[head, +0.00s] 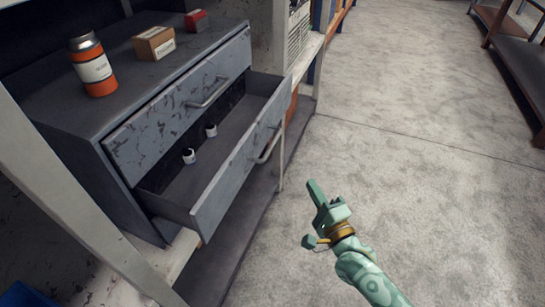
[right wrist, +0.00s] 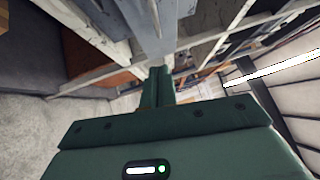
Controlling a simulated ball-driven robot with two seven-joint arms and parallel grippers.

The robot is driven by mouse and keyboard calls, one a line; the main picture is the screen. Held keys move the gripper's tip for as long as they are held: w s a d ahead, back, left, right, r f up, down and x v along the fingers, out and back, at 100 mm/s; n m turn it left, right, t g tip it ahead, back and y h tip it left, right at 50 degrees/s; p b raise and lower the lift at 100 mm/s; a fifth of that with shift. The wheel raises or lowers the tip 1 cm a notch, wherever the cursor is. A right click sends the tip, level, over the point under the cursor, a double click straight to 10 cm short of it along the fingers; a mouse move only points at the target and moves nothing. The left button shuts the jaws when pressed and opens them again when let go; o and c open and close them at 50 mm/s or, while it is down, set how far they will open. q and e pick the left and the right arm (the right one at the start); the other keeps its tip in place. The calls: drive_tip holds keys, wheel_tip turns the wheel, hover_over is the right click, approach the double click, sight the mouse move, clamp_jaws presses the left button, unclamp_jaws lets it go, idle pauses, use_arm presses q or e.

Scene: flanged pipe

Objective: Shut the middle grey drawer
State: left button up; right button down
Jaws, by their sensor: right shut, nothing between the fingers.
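The grey drawer cabinet (head: 66,112) stands on a shelf at the left of the head view. Its top drawer (head: 180,105) is shut. The drawer below it, the middle grey drawer (head: 235,172), is pulled well out, with a bar handle (head: 268,145) on its front. Two small dark and white items (head: 190,156) (head: 211,130) are inside it. My right gripper (head: 314,187) is shut and empty, in front of the open drawer and apart from it on the right. Its closed fingers also show in the right wrist view (right wrist: 158,86). My left gripper is not in view.
On the cabinet top are an orange canister (head: 97,80), a cardboard box (head: 154,43) and a small red box (head: 196,20). A pale shelf post (head: 65,200) rises at the left. The concrete floor (head: 420,130) is clear at the right.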

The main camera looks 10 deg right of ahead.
drive_tip(key=a+b+x, duration=0.2)
drive_tip(key=b+x, duration=0.1)
drive_tip(key=x, duration=1)
drive_tip(key=shift+s+a+m, duration=0.25)
drive_tip(key=shift+m, duration=0.15)
